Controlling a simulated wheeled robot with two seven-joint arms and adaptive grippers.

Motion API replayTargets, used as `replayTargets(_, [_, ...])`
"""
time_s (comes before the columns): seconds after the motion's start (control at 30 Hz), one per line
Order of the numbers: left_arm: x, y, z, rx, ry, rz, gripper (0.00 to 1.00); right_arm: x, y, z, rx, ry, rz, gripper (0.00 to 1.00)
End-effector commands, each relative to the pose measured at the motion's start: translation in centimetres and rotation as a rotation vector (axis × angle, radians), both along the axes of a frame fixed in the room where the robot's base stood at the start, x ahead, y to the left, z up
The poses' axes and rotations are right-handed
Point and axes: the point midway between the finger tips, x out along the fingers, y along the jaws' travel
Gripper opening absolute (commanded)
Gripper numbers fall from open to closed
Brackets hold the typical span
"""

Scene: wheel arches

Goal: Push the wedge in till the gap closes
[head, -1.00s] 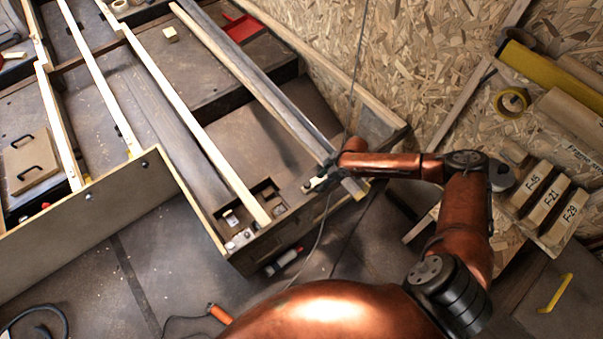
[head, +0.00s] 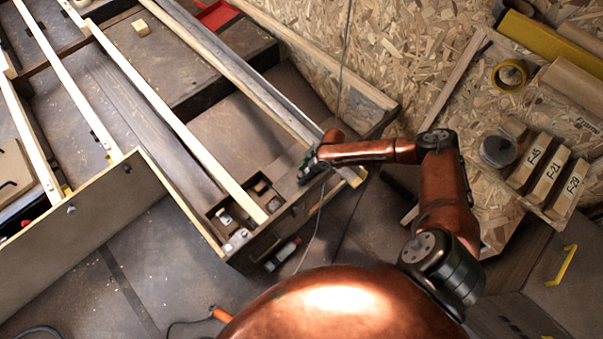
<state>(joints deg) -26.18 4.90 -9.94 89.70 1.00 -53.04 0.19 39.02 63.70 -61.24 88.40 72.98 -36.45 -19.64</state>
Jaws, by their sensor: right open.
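My right gripper (head: 309,172) is open and points down beside the near end of a long grey and pale bar (head: 238,72). It is at or very near the bar's left side; contact cannot be told. The bar's end (head: 354,177) sticks out past the gripper on the right and looks yellowish. I cannot pick out a wedge or its gap for certain; the gripper and wrist cover that spot. A small pale wood block (head: 141,27) lies on the dark bench at the upper left. My left gripper is out of view.
Pale slats (head: 165,112) run across the dark bench. A small compartment box (head: 246,207) sits at its near corner. A hanging cable passes close to the gripper. Labelled blocks (head: 549,182), a tape roll (head: 510,74) and a grey round tin (head: 497,150) stand on the right.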

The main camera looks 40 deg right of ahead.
Motion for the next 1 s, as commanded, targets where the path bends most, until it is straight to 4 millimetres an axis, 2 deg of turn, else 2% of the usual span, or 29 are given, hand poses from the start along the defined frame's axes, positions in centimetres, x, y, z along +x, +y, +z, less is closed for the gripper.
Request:
replayTargets(0.33, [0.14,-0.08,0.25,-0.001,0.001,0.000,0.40,0.18,0.12,-0.13,0.000,-0.002,0.001,0.40])
replayTargets(0.9, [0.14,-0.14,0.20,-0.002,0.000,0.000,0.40,0.18,0.06,-0.13,0.000,-0.002,0.001,0.01])
replayTargets(1.0, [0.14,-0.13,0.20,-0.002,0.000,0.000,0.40,0.19,0.05,-0.13,-0.001,-0.003,0.001,0.00])
